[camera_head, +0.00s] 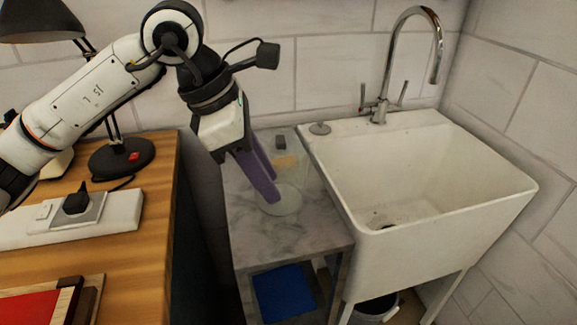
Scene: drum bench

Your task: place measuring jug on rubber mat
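A clear, see-through vessel, which looks like the measuring jug (284,203), is upright on or just above the grey marble-topped stand (310,235). Its round base shows best; its walls are faint. My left gripper (266,192), with purple fingers pointing down, overlaps the jug's left side in the camera_head view. The fingers appear close together from this angle, and I cannot tell whether they grip the jug. A flat blue piece (285,293), possibly the rubber mat, lies on the stand's lower shelf. My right gripper is not in view.
A white sink (440,215) with a chrome tap (380,108) stands right of the stand. A wooden bench (150,255) at left holds a black lamp (122,156), a white socket strip (115,215) and a red item (35,307). A bucket (377,307) is under the sink.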

